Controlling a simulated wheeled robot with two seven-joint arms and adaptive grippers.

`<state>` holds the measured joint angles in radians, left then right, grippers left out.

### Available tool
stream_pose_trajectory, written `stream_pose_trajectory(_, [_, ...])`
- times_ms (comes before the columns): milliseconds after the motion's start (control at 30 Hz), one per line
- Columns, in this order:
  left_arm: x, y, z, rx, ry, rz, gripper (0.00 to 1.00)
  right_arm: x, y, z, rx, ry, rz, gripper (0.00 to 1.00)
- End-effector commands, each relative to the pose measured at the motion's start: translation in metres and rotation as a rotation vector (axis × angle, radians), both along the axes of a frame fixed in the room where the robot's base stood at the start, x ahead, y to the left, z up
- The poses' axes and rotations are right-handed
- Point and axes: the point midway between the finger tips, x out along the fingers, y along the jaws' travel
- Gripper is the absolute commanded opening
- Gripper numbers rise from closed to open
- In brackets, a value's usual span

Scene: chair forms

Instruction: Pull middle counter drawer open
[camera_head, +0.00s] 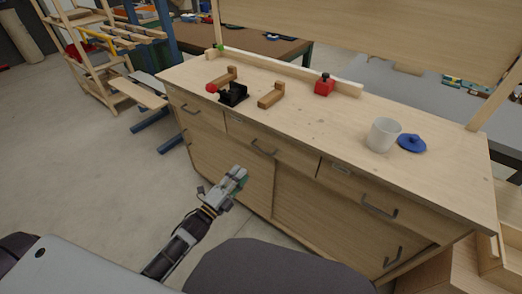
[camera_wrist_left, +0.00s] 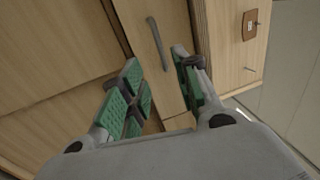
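The wooden counter (camera_head: 305,120) has a row of drawers under its top, all flush with the front. The middle drawer (camera_head: 290,156) has a dark bar handle (camera_head: 263,151) and looks closed. My left gripper (camera_head: 238,176) is in front of the counter, below and left of that handle. In the left wrist view my left gripper (camera_wrist_left: 156,64) is open and empty, its green-padded fingers apart. A dark bar handle (camera_wrist_left: 157,44), which appears to be the middle drawer's, lies beyond the fingertips, roughly between them and apart from them. My right gripper is not in view.
The left drawer handle (camera_head: 189,110) and right drawer handle (camera_head: 379,211) flank the middle one. On the counter top are a red-knobbed black clamp (camera_head: 233,94), wooden blocks (camera_head: 271,97), a red object (camera_head: 324,86), a white cup (camera_head: 383,134) and a blue lid (camera_head: 411,143). Floor at left is clear.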

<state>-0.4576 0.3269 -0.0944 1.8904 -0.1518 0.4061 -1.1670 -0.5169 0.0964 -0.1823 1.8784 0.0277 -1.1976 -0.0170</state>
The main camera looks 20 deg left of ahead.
Motion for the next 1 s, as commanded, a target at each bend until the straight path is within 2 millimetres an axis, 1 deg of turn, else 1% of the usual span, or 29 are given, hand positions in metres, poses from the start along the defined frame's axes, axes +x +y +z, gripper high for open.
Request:
stream_pose_trajectory(267, [0.012,-0.004,0.003,-0.002,-0.002,0.0,0.31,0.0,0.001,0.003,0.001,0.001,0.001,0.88])
stream_pose_trajectory(567, [0.035,-0.012,0.007,-0.001,-0.001,0.0,0.31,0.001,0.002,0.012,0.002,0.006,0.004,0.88])
stream_pose_trajectory(700, [0.045,-0.017,0.01,-0.001,-0.002,-0.001,0.31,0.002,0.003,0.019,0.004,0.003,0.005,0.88])
stream_pose_trajectory(1000, [0.069,-0.025,0.014,-0.002,0.0,0.0,0.31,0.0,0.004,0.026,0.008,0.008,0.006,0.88])
